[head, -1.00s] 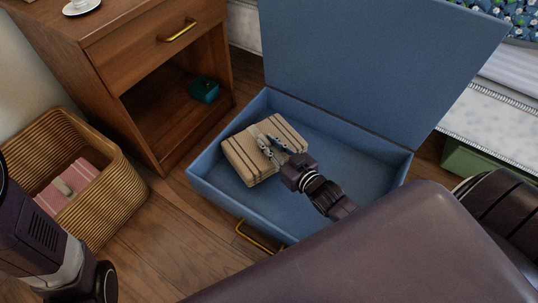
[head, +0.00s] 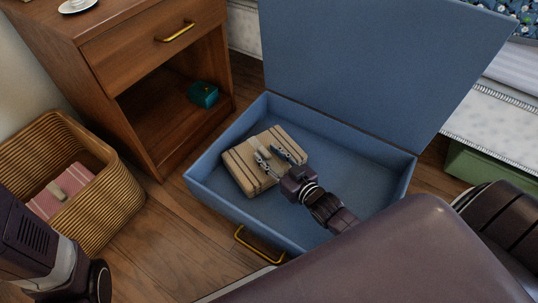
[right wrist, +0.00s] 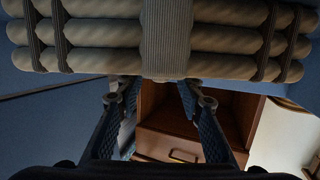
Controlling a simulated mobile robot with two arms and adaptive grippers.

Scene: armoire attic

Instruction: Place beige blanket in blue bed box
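The beige blanket (head: 243,169) is a folded bundle with dark stripes and a central band. It lies inside the open blue bed box (head: 345,160), toward the box's left end. In the right wrist view the blanket (right wrist: 100,40) fills the top as stacked rolls with a grey band. My right gripper (head: 274,156) is over the blanket in the box, its two fingers spread apart near the band. In the right wrist view a gap shows between the fingers (right wrist: 155,95), with the blanket just beyond the tips. My left gripper is out of view; only my left arm shows.
The box's raised lid (head: 370,65) stands behind it. A wooden nightstand (head: 135,55) with a teal box (head: 204,94) on its shelf is at the left. A wicker basket (head: 118,200) holds a pink striped blanket (head: 62,192). The box's right part is clear.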

